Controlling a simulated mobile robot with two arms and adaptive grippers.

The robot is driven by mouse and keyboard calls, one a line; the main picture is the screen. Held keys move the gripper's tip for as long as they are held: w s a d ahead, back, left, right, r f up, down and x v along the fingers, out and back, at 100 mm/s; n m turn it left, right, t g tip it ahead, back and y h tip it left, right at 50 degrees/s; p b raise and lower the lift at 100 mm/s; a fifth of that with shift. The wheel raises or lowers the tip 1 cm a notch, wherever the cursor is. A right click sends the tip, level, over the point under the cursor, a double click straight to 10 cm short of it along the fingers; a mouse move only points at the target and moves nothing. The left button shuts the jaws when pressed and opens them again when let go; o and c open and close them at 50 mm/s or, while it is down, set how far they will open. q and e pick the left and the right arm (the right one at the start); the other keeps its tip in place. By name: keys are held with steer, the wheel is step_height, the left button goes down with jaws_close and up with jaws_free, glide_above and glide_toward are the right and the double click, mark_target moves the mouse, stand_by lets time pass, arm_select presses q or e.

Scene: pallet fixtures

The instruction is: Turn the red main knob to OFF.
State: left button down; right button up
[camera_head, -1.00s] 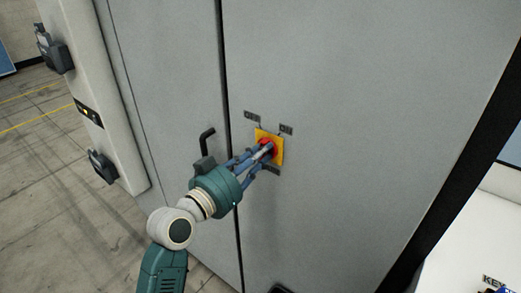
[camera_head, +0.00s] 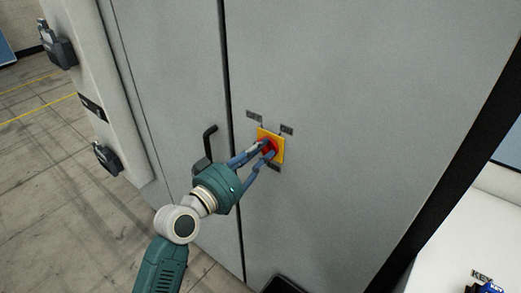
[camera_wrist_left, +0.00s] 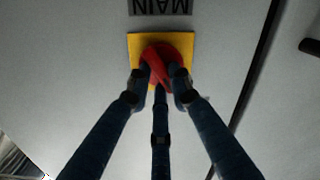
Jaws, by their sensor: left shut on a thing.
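The red main knob (camera_head: 268,147) sits on a yellow square plate (camera_head: 277,155) on the grey cabinet door. My left gripper (camera_head: 265,153) reaches it from the lower left, its fingers shut on the knob. In the left wrist view the red knob (camera_wrist_left: 157,54) lies between the fingertips of my left gripper (camera_wrist_left: 160,82), in front of the yellow plate (camera_wrist_left: 134,45). Its grip bar looks tilted there. A label reading MAIN (camera_wrist_left: 160,6) appears upside down beside the plate. Small dark labels surround the plate, too small to read in the head view. My right gripper is not in view.
A black door handle (camera_head: 208,142) stands left of the knob, close to my left wrist. A dark seam (camera_head: 230,100) runs down between the doors. The door right of the knob is clear.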

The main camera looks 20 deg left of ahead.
arm_select(q)
steer(key=shift+f, duration=0.1)
steer(key=c, duration=1.5)
jaws_free()
steer(key=shift+c, duration=0.2)
steer(key=shift+s, duration=0.1)
steer(key=shift+s+a, duration=0.15)
steer(key=shift+s, duration=0.1)
steer(key=v, duration=1.1)
steer(key=shift+s, duration=0.15)
